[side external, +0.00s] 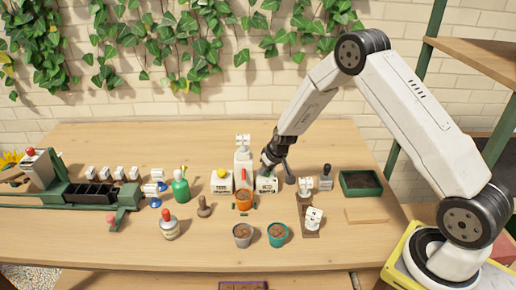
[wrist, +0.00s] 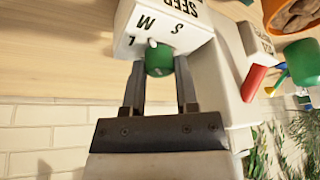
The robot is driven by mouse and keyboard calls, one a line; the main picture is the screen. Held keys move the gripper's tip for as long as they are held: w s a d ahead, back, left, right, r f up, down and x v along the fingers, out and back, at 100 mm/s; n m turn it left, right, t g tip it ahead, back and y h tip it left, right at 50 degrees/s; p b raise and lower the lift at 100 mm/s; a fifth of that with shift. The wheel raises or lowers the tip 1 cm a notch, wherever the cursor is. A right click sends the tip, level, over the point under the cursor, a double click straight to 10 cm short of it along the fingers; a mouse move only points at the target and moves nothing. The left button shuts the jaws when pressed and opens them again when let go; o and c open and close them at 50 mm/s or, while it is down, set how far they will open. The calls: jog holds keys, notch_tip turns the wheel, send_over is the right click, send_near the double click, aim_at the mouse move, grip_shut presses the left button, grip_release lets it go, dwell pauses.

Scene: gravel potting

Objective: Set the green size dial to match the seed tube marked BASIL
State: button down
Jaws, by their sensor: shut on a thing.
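My gripper (wrist: 160,85) is shut on the green size dial (wrist: 160,62), one finger on each side of it. The dial sits on the face of a white box (wrist: 130,48) printed SEED, with the letters S, M and L around the dial. The dial's small white pointer faces roughly toward M. In the side external view my gripper (side external: 268,163) reaches down to the white seed box (side external: 267,185), and the dial is mostly hidden there. No tube marked BASIL can be read in either view.
A tall white dispenser (side external: 243,165) and an orange pot (side external: 243,200) stand just left of the seed box. A box with a yellow top (side external: 221,181) is further left.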

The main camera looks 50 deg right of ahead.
jog(key=shift+c, duration=1.8)
grip_release()
jog(key=shift+r, duration=0.1)
jog(key=v, duration=0.7)
jog(key=shift+r, duration=0.3)
jog(key=shift+s, duration=0.15)
